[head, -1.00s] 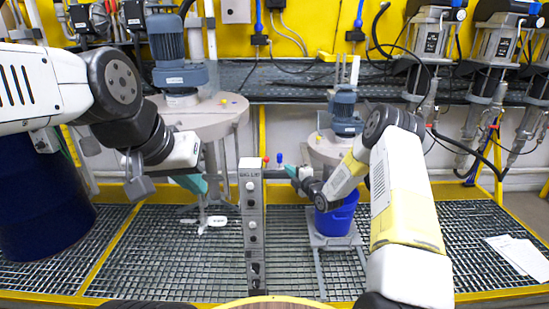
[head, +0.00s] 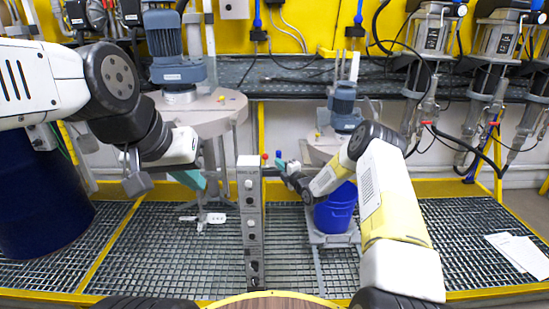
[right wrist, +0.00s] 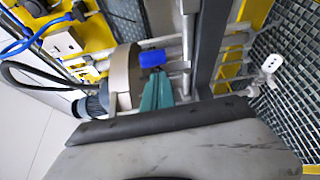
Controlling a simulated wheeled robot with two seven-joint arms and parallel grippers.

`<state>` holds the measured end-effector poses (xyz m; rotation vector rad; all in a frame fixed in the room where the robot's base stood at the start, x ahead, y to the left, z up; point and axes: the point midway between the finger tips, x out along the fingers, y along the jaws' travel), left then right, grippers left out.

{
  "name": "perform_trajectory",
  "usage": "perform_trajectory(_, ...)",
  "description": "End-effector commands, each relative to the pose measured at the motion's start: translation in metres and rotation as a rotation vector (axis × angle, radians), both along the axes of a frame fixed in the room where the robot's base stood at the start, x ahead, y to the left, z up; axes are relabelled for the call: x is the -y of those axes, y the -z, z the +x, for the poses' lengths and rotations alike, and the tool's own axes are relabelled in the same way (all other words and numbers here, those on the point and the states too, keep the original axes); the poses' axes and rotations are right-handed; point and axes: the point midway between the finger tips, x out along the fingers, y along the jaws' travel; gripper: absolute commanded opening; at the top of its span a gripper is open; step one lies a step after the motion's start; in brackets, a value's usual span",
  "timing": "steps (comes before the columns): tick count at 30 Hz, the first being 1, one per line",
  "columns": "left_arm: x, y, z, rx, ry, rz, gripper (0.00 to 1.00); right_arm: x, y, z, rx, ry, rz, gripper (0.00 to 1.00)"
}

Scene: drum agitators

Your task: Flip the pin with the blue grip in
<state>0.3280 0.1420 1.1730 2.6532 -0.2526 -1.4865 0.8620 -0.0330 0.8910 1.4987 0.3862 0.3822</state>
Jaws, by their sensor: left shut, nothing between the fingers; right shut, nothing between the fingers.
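The pin with the blue grip (head: 278,155) is near the top of the grey post (head: 250,215), on its right side. Its blue grip (right wrist: 152,58) shows large in the right wrist view, just beyond my right fingertips. My right gripper (head: 281,167), with teal fingers, is shut and empty, close below the blue grip; whether it touches is unclear. The shut fingers also show in the right wrist view (right wrist: 157,92). A red grip (head: 265,157) is just left of the blue one. My left gripper (head: 191,181) is shut and empty, left of the post.
A drum agitator with a motor (head: 175,50) stands behind at left, and a smaller one (head: 343,105) behind the right gripper. A blue bucket (head: 335,212) stands below the smaller one. A dark blue drum (head: 40,200) is at far left. The grating (head: 130,260) is mostly clear.

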Motion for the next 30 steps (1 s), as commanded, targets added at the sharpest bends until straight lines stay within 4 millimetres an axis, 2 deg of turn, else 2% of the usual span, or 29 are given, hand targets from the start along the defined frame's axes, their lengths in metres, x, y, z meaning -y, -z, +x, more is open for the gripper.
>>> perform_trajectory(3,0.000,0.000,0.000,0.000,0.000,0.000,0.00,-0.009,0.000,0.017,0.001,0.001,0.000,0.00)
perform_trajectory(9,0.000,0.000,0.000,0.000,0.000,0.000,0.00,-0.017,0.000,0.032,0.001,0.001,-0.001,0.00)
perform_trajectory(20,0.000,0.000,0.000,0.000,0.000,0.000,0.00,-0.018,0.001,0.034,-0.001,0.000,0.000,0.00)
perform_trajectory(23,0.000,0.000,0.000,0.000,0.000,0.000,0.00,-0.011,0.000,0.034,0.000,0.001,-0.002,0.00)
perform_trajectory(30,0.000,0.000,0.000,0.000,0.000,0.000,0.00,0.033,0.001,0.034,0.001,0.003,-0.003,0.00)
